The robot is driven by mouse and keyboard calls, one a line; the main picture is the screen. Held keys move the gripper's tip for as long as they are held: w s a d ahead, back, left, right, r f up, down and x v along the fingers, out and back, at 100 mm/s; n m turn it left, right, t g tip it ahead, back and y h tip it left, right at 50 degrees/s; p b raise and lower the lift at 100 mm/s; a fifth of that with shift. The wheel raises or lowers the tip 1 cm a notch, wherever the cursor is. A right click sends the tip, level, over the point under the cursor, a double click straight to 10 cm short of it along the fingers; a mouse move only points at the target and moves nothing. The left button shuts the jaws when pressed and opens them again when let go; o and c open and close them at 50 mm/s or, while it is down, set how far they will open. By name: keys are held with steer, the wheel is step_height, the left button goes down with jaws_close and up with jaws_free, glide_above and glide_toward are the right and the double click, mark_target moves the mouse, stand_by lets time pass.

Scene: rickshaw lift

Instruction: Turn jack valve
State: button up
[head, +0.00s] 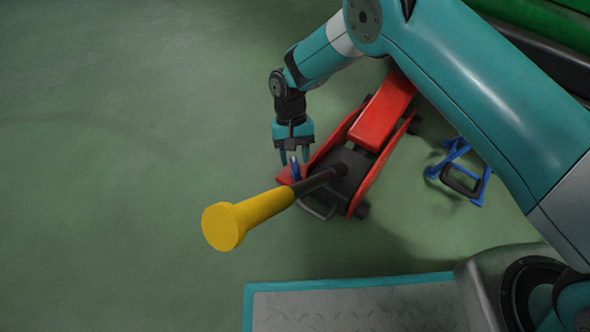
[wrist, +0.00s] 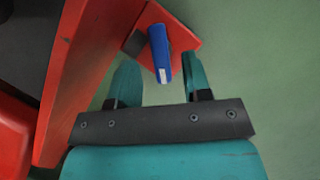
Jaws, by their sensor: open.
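The jack valve is a small blue bar; it shows in the wrist view (wrist: 160,55) on a red plate at the jack's corner, and in the head view (head: 294,171) just below my fingertips. My gripper (head: 294,158) is open, with its fingers pointing at the valve. In the wrist view the bar lies between my two teal fingers (wrist: 160,66), with a visible gap on each side. I cannot tell if the fingers are level with it. The red floor jack (head: 387,112) has a black handle socket and a thick yellow handle grip (head: 250,215).
The yellow-ended handle slopes out to the lower left, close to my gripper. A blue stand (head: 455,160) is on the floor right of the jack. A green and black body (head: 540,40) is at the upper right. The green floor to the left is clear.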

mark_target(295, 170)
steer(key=shift+b+x, duration=0.4)
steer(key=shift+x, duration=0.75)
jaws_close()
steer(key=shift+r+n+p, duration=0.15)
steer(key=shift+n+p, duration=0.15)
steer(key=shift+p, duration=0.15)
steer(key=n+h+p, duration=0.1)
steer(key=n+p, duration=0.1)
steer(key=p, duration=0.1)
steer(key=shift+r, duration=0.1)
steer(key=shift+a+n+t+h+p, duration=0.1)
steer(key=shift+n+t+h+p, duration=0.35)
steer(key=shift+n+p, duration=0.7)
steer(key=shift+n+t+h+p, duration=0.35)
steer(key=shift+n+h+p, duration=0.15)
steer(key=shift+n, duration=1.15)
steer(key=shift+f, duration=0.25)
